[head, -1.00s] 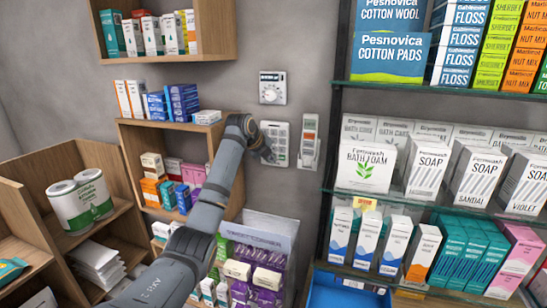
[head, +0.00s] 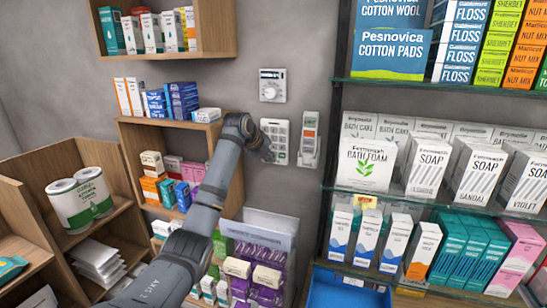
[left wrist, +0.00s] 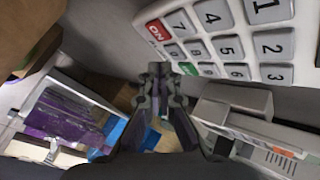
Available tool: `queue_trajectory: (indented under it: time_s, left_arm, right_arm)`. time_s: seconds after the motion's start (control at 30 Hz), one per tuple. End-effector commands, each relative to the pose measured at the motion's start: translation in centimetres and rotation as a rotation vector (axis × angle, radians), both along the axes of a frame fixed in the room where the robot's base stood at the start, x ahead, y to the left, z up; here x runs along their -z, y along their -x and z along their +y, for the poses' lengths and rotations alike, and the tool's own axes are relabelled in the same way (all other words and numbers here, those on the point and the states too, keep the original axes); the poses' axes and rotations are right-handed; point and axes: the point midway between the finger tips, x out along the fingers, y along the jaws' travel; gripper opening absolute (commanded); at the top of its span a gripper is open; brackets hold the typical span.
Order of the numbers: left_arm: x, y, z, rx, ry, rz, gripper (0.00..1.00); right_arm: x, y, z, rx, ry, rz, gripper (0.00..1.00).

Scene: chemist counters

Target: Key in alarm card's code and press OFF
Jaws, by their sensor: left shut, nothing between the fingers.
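The white keypad (head: 280,138) is on the grey wall, right of my left gripper (head: 269,156), which overlaps its lower left part in the head view. In the left wrist view the keypad (left wrist: 232,42) shows grey digit keys, a red key (left wrist: 157,30) that appears to read ON, and a green key (left wrist: 187,68) partly behind the fingers. My left gripper (left wrist: 159,72) is shut and empty, its tips just off the keypad's lower edge; contact cannot be told. I cannot make out an alarm card or its code. My right gripper is not in view.
A handset-like unit (head: 309,140) hangs right of the keypad, and a dial box (head: 272,85) sits above it. Wooden shelves (head: 125,135) with boxes stand left. Glass shelves (head: 440,198) with soap boxes stand right. A blue bin (head: 340,292) is below.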

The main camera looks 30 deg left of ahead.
Motion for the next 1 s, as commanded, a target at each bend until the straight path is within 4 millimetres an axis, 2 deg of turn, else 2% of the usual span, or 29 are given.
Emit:
queue_trajectory:
  time_s: [0.27, 0.73, 1.0]
  left_arm:
    - [0.0, 0.1, 0.0, 0.0, 0.0, 0.0, 0.0]
    - [0.2, 4.3, -1.0, 0.0, 0.0, 0.0, 0.0]
    - [0.0, 4.9, -1.2, 0.001, 0.001, 0.0, 0.0]
  right_arm:
    - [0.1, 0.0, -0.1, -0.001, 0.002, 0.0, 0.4]
    - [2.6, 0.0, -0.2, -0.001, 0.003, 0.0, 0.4]
    - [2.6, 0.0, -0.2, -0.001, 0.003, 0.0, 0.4]
